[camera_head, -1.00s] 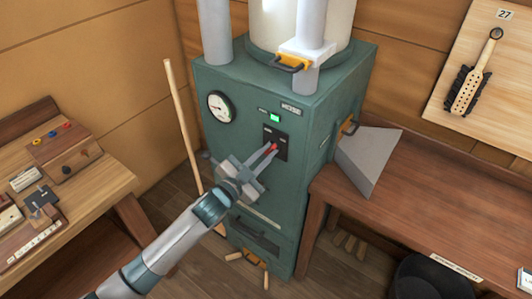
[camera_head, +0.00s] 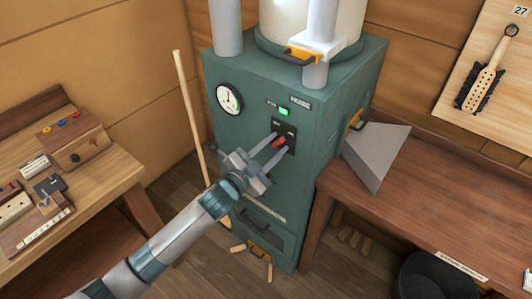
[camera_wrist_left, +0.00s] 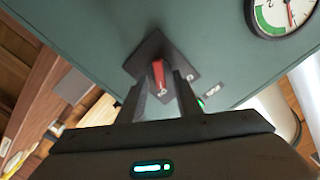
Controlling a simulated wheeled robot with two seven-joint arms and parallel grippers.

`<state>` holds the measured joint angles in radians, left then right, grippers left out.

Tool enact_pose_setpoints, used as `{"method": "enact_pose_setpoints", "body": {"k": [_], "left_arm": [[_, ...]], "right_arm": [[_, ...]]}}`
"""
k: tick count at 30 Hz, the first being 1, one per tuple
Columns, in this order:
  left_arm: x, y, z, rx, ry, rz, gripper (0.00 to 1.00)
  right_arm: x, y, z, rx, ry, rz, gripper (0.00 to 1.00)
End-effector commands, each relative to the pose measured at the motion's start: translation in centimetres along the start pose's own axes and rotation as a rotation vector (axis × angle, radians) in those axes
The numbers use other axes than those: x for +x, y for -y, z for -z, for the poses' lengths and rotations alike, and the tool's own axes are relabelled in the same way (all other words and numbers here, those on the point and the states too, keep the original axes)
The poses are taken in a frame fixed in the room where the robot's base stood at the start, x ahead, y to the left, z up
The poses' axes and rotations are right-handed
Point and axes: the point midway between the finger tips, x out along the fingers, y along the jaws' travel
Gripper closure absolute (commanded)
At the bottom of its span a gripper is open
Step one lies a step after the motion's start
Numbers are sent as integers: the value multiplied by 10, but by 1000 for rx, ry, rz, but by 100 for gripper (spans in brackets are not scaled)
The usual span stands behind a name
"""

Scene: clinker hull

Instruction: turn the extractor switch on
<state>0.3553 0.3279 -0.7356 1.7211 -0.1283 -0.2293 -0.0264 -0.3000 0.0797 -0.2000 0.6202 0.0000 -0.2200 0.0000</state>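The extractor switch is a red lever (camera_head: 279,141) on a dark plate on the front of the green cabinet (camera_head: 240,140). The lever also shows in the left wrist view (camera_wrist_left: 158,76), with its end toward me. My left gripper (camera_head: 281,144) is at the plate, with one finger on each side of the lever. In the left wrist view (camera_wrist_left: 162,92) the fingers are apart, with gaps beside the lever; whether a fingertip touches it I cannot tell. My right gripper is not in view.
A green light (camera_head: 284,112) is lit above the switch, and a round gauge (camera_head: 229,98) is to its left. A wooden pole (camera_head: 191,120) leans beside the cabinet. A bench with small devices (camera_head: 70,150) stands left, and a brown table (camera_head: 430,205) stands right.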

Motion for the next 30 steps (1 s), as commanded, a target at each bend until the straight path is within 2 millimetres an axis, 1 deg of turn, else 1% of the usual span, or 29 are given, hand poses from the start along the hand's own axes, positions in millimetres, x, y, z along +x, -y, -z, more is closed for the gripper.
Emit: {"method": "enact_pose_setpoints", "body": {"k": [5,11,17,24,30], "left_arm": [[-7,-1,-2,0,1,0,69],[-30,-1,-3,0,1,0,69],[-67,-3,-4,0,1,-1,69],[-116,-3,-4,1,1,-1,69],[-151,-2,-3,1,2,-1,69]], "right_arm": [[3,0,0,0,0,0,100],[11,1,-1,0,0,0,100],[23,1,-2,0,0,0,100],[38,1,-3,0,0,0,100],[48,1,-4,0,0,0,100]]}}
